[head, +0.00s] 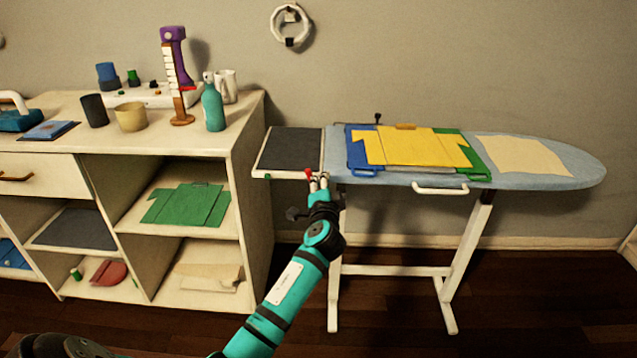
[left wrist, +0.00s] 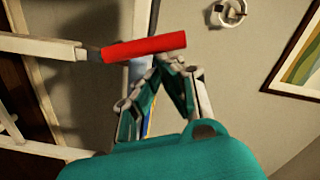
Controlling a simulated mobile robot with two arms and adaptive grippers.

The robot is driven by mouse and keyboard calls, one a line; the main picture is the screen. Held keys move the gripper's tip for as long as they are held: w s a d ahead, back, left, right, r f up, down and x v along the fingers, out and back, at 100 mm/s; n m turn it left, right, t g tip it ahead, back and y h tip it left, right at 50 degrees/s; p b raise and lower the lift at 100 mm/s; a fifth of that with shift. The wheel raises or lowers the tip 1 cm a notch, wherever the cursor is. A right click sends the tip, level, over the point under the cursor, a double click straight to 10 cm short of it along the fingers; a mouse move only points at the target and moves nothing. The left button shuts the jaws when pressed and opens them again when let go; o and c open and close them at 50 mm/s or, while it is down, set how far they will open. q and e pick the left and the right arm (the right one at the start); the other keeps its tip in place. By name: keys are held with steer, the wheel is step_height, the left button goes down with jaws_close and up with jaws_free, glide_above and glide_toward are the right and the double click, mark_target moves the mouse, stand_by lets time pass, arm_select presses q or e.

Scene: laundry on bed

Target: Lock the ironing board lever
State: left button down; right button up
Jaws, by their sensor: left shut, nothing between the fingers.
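The ironing board (head: 586,172) stands along the wall at right, with a yellow folding board and cloths on it. Its lever has a red grip (head: 308,174), seen at the board's left end in the head view. In the left wrist view the red grip (left wrist: 146,47) lies nearly level across the upper middle, at the end of a whitish bar. My left gripper (head: 318,179) is shut and empty, with its tips close beside the red grip. In the left wrist view its tips (left wrist: 171,62) meet just below the grip's right end; contact is unclear.
A white shelf unit (head: 251,130) stands left of the board, with cups, a teal bottle (head: 213,108) and a purple-topped stand on it. A dark pad (head: 290,148) adjoins the board's left end. The floor (head: 395,320) in front of the board is clear.

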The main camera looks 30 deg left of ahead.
mark_target(311, 179)
arm_select(q)
steer(key=shift+a, duration=0.2)
arm_select(e)
steer(key=shift+w+r, duration=0.1)
steer(key=shift+w, duration=0.05)
arm_select(q)
steer(key=n, duration=0.1)
steer(key=s+a+n, duration=0.1)
steer(key=n, duration=0.1)
steer(key=a+n+b, duration=0.1)
steer(key=n, duration=0.1)
steer(key=shift+s+a+f, duration=0.15)
steer(key=shift+s, duration=0.15)
steer(key=a+n, duration=0.1)
steer(key=n, duration=0.1)
steer(key=s+a+f+n+p, duration=0.1)
steer(key=n, duration=0.2)
steer(key=f+n+h, duration=0.1)
steer(key=n, duration=0.1)
steer(key=shift+s+a+f+n, duration=0.2)
steer(key=shift+s+a+n, duration=0.1)
steer(key=shift+s+a, duration=0.1)
arm_select(e)
steer(key=shift+s+d+f, duration=0.1)
steer(key=shift+s+f, duration=0.4)
steer(key=shift+s, duration=0.15)
steer(key=shift+r, duration=0.1)
